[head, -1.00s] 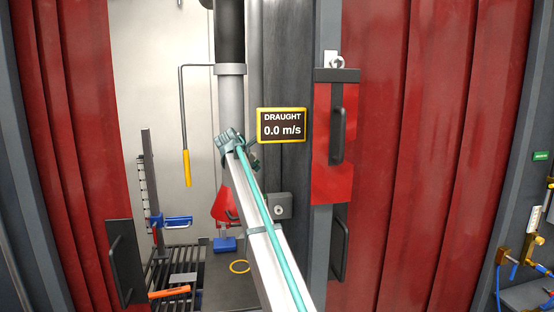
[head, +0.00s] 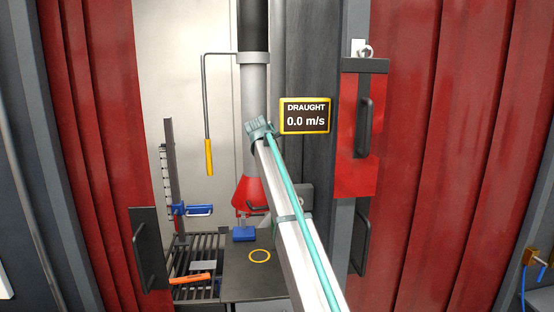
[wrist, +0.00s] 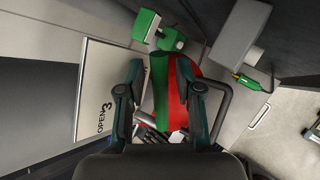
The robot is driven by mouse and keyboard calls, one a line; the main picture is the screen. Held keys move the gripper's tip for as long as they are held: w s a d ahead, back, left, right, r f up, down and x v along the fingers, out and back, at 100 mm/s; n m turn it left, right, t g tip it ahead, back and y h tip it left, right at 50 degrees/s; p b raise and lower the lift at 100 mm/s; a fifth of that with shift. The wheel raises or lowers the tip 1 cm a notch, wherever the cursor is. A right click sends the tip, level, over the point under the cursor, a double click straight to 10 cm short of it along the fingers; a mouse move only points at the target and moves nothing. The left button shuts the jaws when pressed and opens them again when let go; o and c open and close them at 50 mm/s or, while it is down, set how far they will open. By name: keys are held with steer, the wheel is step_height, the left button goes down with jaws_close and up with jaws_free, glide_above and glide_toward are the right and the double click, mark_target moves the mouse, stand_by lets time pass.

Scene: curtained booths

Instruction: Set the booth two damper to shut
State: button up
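In the head view, a grey duct (head: 254,95) stands at the back of the booth. A bent grey rod with a yellow grip (head: 209,157) reaches left from the duct's collar and hangs down. I see no open or shut mark beside it, and no booth number. My gripper (wrist: 165,92) shows in the wrist view with its two dark teal fingers apart. A red and green rounded part (wrist: 172,92) with a grey bar handle lies beyond and between the fingers; contact is unclear.
A pale beam with a teal hose (head: 290,205) crosses the booth front. A yellow-framed draught display (head: 304,115) reads 0.0 m/s. Red curtains (head: 435,150) flank the opening. A red flared hood (head: 250,195), a blue block and an orange-handled tool are low inside.

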steer(key=shift+r, duration=0.1)
steer(key=v, duration=1.2)
